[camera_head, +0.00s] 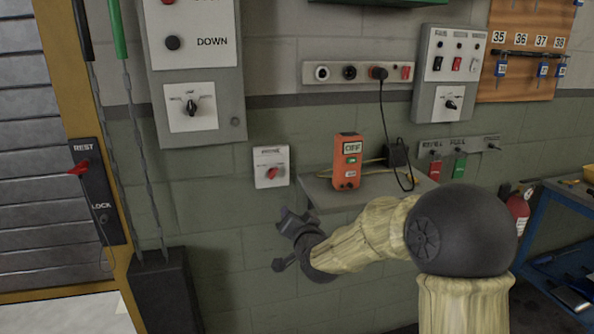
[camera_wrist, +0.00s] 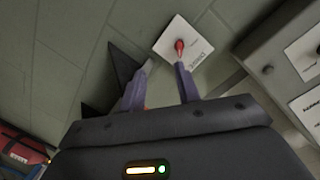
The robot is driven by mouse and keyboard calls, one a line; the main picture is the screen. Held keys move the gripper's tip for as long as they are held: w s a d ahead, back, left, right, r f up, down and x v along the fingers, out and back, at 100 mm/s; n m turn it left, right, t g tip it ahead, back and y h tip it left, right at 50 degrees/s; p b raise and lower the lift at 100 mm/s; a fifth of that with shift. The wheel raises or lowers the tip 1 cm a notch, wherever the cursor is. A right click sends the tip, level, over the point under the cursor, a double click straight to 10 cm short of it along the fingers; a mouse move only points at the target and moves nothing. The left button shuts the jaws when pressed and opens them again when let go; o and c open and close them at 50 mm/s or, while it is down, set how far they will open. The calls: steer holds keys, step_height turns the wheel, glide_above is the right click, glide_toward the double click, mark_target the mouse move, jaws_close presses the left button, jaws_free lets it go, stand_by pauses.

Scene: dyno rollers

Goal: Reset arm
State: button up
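My gripper (camera_head: 283,243) is at the end of my arm in front of the green block wall, below and near a small white switch plate (camera_head: 262,179) with a red knob. In the wrist view my gripper (camera_wrist: 161,80) has its two fingers apart with nothing seen held between them. The switch plate with its red knob also shows there just beyond the fingertips (camera_wrist: 170,35). The fingers look clear of the knob, though the exact gap is hard to tell.
A small grey shelf (camera_head: 330,199) with an orange device (camera_head: 347,163) is right of the gripper. A grey UP/DOWN control box (camera_head: 228,128) is above left. A dark post (camera_head: 165,290) stands left, and a blue cart (camera_head: 550,230) far right. Wall below the plate is clear.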

steer(key=s+d+f+n+g+h, duration=0.2)
steer(key=s+d+f+g, duration=0.3)
steer(key=s, duration=0.5)
steer(key=s+d+f+n+g+h, duration=0.1)
steer(key=s+d+f+g, duration=0.2)
steer(key=s+d+f, duration=0.5)
steer(key=s+d+f+n+g+h, duration=0.15)
steer(key=s+d+g, duration=0.3)
steer(key=s, duration=0.75)
step_height(320, 180, up, 23)
steer(key=p, duration=2.2)
steer(key=shift+p, duration=0.4)
steer(key=shift+s+f, duration=0.1)
steer(key=shift+f, duration=0.05)
steer(key=shift+a, duration=0.15)
